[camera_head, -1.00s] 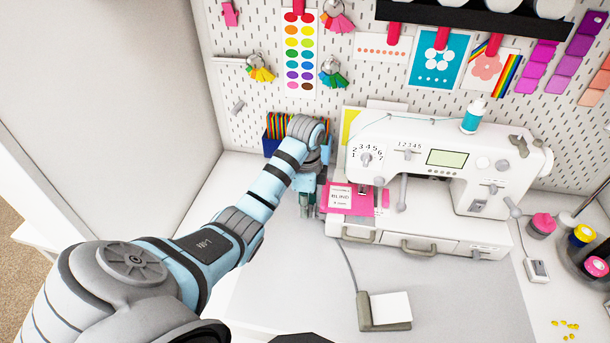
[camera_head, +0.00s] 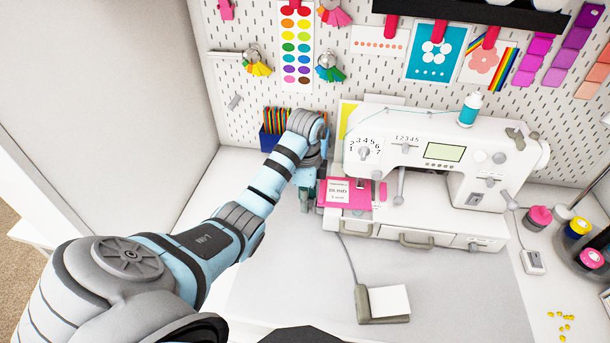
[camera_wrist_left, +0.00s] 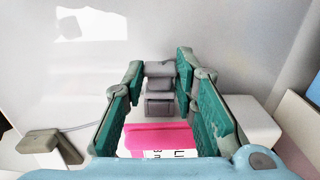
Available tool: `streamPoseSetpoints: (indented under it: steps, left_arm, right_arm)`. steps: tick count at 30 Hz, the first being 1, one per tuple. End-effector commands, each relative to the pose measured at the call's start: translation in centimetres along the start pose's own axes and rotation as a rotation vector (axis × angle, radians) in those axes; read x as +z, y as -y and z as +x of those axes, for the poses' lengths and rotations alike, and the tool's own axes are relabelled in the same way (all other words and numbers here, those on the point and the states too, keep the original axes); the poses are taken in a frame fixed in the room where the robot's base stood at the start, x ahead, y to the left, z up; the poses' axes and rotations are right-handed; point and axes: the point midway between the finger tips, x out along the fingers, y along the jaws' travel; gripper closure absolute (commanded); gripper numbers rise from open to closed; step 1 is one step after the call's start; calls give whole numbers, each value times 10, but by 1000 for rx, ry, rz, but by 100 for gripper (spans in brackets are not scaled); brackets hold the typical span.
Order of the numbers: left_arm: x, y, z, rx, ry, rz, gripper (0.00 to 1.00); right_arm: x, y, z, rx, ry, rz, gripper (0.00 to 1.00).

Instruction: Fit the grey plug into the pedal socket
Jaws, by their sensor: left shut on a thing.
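My left gripper (camera_head: 307,200) is just left of the white sewing machine (camera_head: 440,165), low beside its base. In the left wrist view its green-padded fingers (camera_wrist_left: 160,72) are closed on the grey plug (camera_wrist_left: 160,83), a small blocky piece between the tips. The plug cannot be made out in the head view. The foot pedal (camera_head: 368,308) lies on the mat in front, and it also shows in the left wrist view (camera_wrist_left: 42,146). Its thin grey cord (camera_head: 348,258) runs up towards the machine's left end. I cannot make out the socket. My right gripper is not in view.
A pink cloth with a white card (camera_head: 339,191) lies at the machine's left end, close to the gripper. A blue box of coloured strips (camera_head: 269,141) stands behind my arm. A pegboard (camera_head: 225,75) closes off the back. The front mat (camera_head: 285,285) is mostly clear.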

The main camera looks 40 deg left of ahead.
Motion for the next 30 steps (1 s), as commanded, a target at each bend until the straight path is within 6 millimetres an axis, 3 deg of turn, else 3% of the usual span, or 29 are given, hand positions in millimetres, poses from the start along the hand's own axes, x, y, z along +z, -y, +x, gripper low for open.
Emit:
streamPoseSetpoints:
  steps: [8, 9, 13, 30]
  left_arm:
    - [-4, 0, 0, 0, -4, 2, 100]
    - [-4, 0, 0, 0, -4, 3, 73]
    - [-3, 0, 0, 0, -3, 2, 52]
    - [2, 0, 0, 0, 0, 0, 51]
  right_arm:
    - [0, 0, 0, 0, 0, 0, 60]
    - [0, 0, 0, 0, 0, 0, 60]
    - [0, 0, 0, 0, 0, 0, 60]
    - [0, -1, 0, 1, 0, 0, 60]
